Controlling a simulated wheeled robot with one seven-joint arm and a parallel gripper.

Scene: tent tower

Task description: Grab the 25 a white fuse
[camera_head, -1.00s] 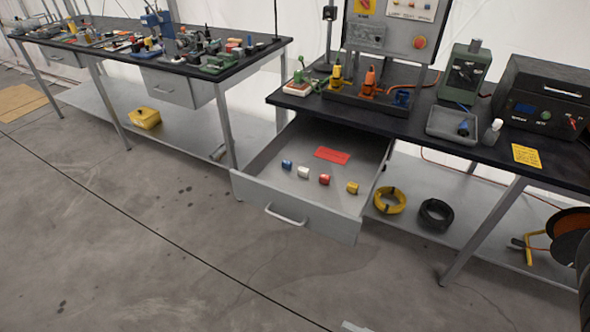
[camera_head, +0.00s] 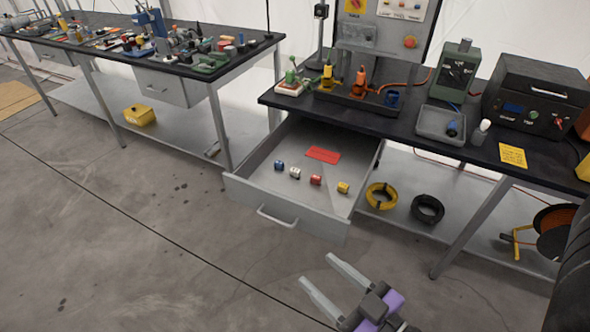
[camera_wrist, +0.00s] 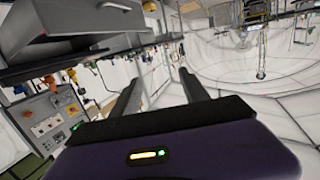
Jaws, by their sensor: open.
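An open drawer (camera_head: 285,223) under the right workbench holds small fuses in a row: a blue one (camera_head: 279,165), a white one (camera_head: 295,173), a red one (camera_head: 316,180) and a yellow one (camera_head: 343,187). The white fuse lies between the blue and red ones; its markings are too small to read. My gripper (camera_head: 325,277) is open and empty, in front of the drawer and to its lower right, apart from the fuses. The wrist view shows its two fingers (camera_wrist: 160,92) spread, with no fuse visible there.
A red card (camera_head: 323,154) lies in the drawer behind the fuses. The workbench top (camera_head: 390,115) overhangs the drawer's back. Yellow (camera_head: 381,197) and black (camera_head: 427,209) cable coils lie on the lower shelf to the right. The floor in front is clear.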

